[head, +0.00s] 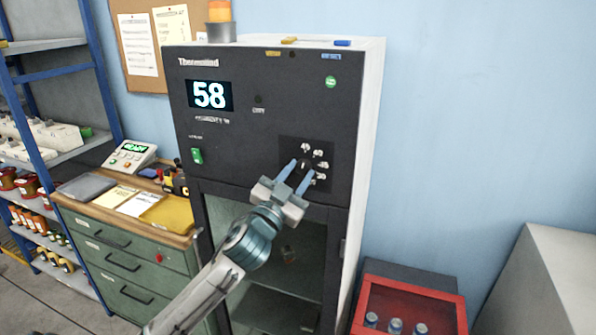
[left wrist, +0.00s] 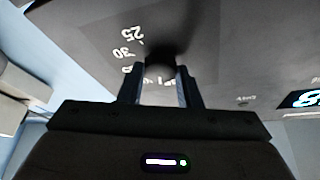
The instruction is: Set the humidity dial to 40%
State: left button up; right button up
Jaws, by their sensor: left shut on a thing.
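The humidity dial (head: 304,165) is a small dark knob on a black plate at the right of the cabinet's front panel, with white numbers around it. My left gripper (head: 298,172) is at the dial, its two fingers shut on it from either side. In the left wrist view the dark dial (left wrist: 162,62) shows between the fingertips (left wrist: 161,75), with 25 and 30 printed beside it. The dial's pointer is hidden or too dark to read. The display (head: 210,95) reads 58. My right gripper is not in view.
The cabinet's glass door (head: 285,255) is below the panel, behind my left arm. A green switch (head: 197,156) is at the panel's left.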

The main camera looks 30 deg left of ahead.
pick_arm(q)
jog(key=m+p, duration=0.1)
jog(key=m+h+p, duration=0.1)
jog(key=m, duration=0.1)
jog(key=m+h+p, duration=0.1)
jog(key=m+p, duration=0.1)
jog(key=shift+a+r+g, duration=0.15)
jog(key=shift+r+g, duration=0.15)
jog(key=shift+g, duration=0.1)
jog(key=shift+f+m+g+h+p, duration=0.15)
jog(key=shift+m+g+h+p, duration=0.25)
jog(key=shift+m+p, duration=0.6)
jog(key=o, duration=1)
jog(key=shift+s+f+b, duration=0.3)
jog(key=shift+s+b, duration=0.1)
jog(key=shift+b, duration=0.1)
jog(key=shift+b+v, duration=1.65)
jog(key=shift+v, duration=3.35)
